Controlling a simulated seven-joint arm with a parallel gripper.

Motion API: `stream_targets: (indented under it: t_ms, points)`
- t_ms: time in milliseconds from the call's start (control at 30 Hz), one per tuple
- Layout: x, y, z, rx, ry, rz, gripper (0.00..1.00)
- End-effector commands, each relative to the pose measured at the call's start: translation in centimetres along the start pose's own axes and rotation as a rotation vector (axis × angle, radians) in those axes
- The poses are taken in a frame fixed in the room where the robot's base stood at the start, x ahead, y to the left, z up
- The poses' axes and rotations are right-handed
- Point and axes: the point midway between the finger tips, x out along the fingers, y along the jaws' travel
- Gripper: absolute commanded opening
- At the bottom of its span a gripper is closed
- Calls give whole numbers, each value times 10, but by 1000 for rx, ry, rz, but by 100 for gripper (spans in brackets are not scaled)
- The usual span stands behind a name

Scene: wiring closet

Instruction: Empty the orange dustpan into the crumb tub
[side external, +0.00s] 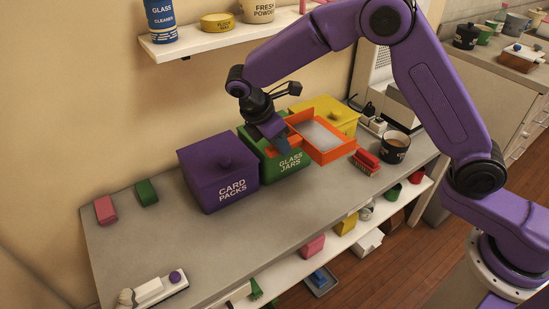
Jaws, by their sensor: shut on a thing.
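The orange dustpan (336,155) is in the middle of the counter area, with pale grey-white material in its pan. My gripper (275,137) is shut on the dustpan's handle end, at its left, over the green GLASS JARS box. The pan appears held above the counter, to the right of that box and in front of the yellow box; its exact height is hard to judge. A dark round tub (394,155) with beige contents stands to the right of the dustpan. Its label is too small to read, so I cannot tell if it is the crumb tub.
A purple CARD PACKS box (215,180), the green GLASS JARS box (290,172) and a yellow box (345,118) line the wall side. A shelf (220,38) hangs above.

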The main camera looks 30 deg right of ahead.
Motion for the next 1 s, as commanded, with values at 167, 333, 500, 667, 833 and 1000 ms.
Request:
stream_targets:
  t_ms: [167, 333, 500, 667, 833, 1000]
  points:
    - [18, 18, 36, 47, 4, -23, 0]
    - [42, 36, 86, 107, 8, -50, 0]
    - [73, 50, 150, 178, 14, -83, 0]
    - [101, 54, 208, 242, 16, -113, 0]
    - [122, 52, 253, 287, 18, -133, 0]
    - [138, 48, 285, 322, 19, -150, 0]
